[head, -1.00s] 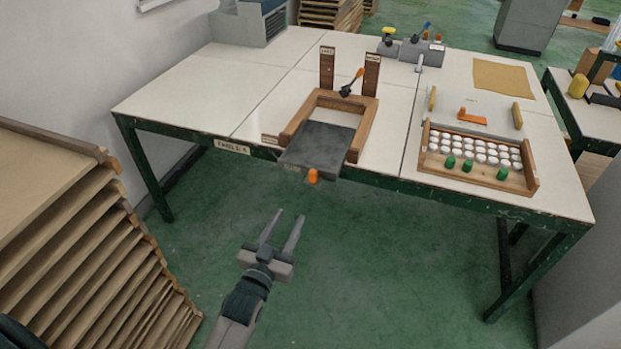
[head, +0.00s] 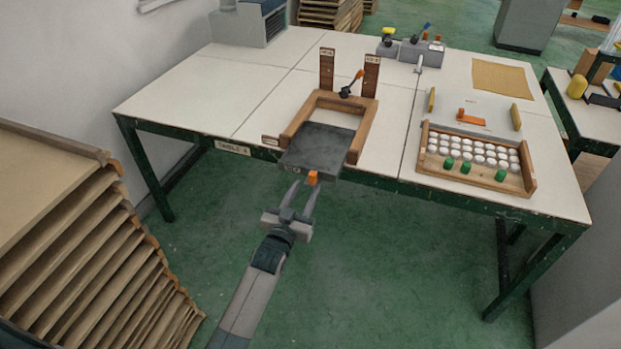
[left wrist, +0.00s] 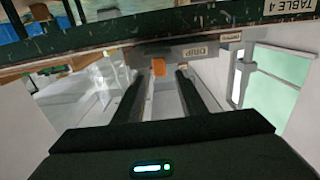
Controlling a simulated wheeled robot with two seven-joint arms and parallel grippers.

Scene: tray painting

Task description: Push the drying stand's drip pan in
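The drying stand (head: 367,126) is a wooden frame with two labelled uprights on the table. Its dark grey drip pan (head: 318,147) sticks out past the table's front edge. An orange knob (head: 312,178) sits on the pan's front; it also shows in the left wrist view (left wrist: 158,67), near a label. My left gripper (head: 304,185) is open just in front of the pan. In the left wrist view its two fingers (left wrist: 158,78) are spread, with the knob in line between the tips. Whether they touch it I cannot tell. My right gripper is not in view.
A wooden tray (head: 530,172) of white pieces and green knobs lies at the table's right. Grey fixtures (head: 420,52) stand at the back. A slatted stack (head: 80,240) stands at left. The floor in front of the table is clear.

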